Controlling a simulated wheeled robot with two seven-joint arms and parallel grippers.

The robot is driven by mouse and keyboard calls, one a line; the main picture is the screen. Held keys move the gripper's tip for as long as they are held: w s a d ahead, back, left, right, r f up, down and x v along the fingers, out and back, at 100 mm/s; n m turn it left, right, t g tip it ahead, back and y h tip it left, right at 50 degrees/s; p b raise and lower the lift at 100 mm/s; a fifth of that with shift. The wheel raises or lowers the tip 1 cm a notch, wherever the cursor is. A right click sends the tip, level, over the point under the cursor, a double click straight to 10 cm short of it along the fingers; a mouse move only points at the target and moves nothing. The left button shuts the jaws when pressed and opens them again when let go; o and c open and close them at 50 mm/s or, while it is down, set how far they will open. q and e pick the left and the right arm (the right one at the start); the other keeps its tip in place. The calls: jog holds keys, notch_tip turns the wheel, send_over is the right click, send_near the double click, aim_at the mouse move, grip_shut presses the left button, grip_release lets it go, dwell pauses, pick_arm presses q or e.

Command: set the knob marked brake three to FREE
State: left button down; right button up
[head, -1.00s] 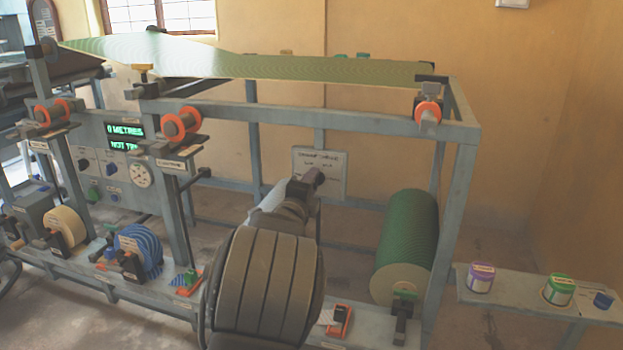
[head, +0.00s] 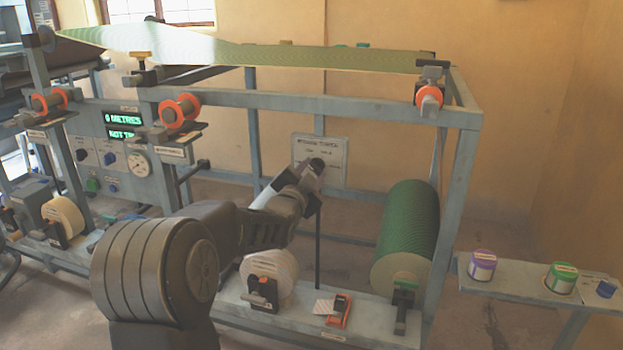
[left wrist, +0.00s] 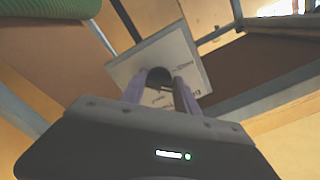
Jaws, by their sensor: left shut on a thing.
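A pale plate (head: 335,151) with small lettering stands behind the frame; the head view does not show its words clearly. My left gripper (head: 315,170) is at the front of this plate. In the left wrist view, the two fingers of my left gripper (left wrist: 162,92) are shut on a dark round knob (left wrist: 159,76) in front of the pale plate (left wrist: 185,58). The fingers hide part of the knob and of the lettering, so I cannot read its mark or setting. My right gripper is not in view.
A green roll (head: 408,235) stands right of my arm. A white reel (head: 272,272) and an orange-edged block (head: 340,309) sit on the lower beam. A grey frame post (head: 455,210) rises at the right. A side shelf (head: 520,285) holds small pots.

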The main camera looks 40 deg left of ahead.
pick_arm(q)
jog(key=shift+d+f+n+b, duration=0.1)
jog(key=shift+n+b, duration=1.55)
jog(key=shift+n, duration=0.45)
jog(key=shift+d+f+n+b, duration=0.1)
jog(key=shift+n+b, duration=1.5)
jog(key=shift+n, duration=0.5)
jog(key=c, duration=0.9)
grip_release()
jog(key=shift+r, duration=0.1)
